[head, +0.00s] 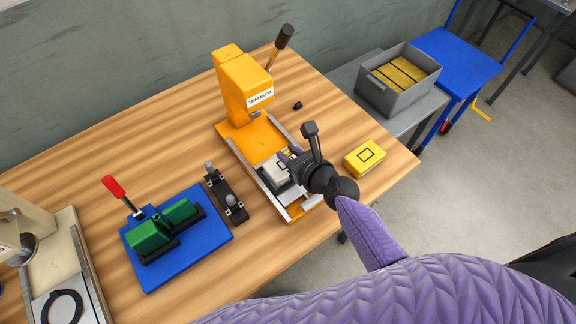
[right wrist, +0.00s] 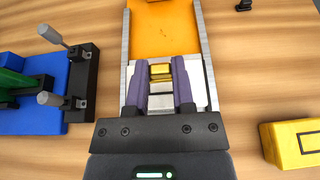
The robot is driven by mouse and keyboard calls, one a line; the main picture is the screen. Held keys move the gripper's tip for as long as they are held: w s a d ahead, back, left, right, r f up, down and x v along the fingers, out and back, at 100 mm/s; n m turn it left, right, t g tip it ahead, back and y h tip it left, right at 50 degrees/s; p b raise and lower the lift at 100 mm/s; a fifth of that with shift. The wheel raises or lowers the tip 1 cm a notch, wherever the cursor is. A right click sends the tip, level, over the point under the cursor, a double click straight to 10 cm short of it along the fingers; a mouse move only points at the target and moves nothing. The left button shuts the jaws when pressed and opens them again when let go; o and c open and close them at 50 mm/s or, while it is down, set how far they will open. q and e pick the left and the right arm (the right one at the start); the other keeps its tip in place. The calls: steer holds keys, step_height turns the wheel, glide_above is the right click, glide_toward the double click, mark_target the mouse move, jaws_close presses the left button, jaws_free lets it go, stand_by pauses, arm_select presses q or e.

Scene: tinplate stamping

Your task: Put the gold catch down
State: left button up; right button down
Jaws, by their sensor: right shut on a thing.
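My right gripper (head: 289,154) reaches over the near end of the orange press (head: 246,84), above a pale plate between its two metal rails. In the right wrist view, its purple fingers are shut on the gold catch (right wrist: 160,72), a small shiny piece between the fingertips. Pale metal (right wrist: 161,88) shows just behind it, between the fingers. I cannot tell whether the catch touches the plate below. In the head view the catch is hidden by the gripper. My left gripper is not in view.
A yellow box (head: 365,157) lies right of the press. A black fixture with two knobs (head: 225,194) and a blue base with green blocks (head: 178,240) stand left. A grey bin (head: 397,92) holds yellow pieces. A small black part (head: 297,105) lies behind the gripper.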

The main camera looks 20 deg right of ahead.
step_height(320, 180, down, 3)
steer(key=shift+r+b, duration=0.15)
steer(key=shift+b, duration=0.5)
steer(key=shift+r, duration=0.1)
steer(key=shift+c, duration=2.4)
jaws_free()
arm_select(q)
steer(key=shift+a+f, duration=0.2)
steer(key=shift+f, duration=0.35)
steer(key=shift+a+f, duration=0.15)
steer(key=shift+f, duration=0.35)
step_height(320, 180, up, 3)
steer(key=p, duration=0.3)
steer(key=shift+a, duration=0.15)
arm_select(e)
steer(key=v, duration=1.2)
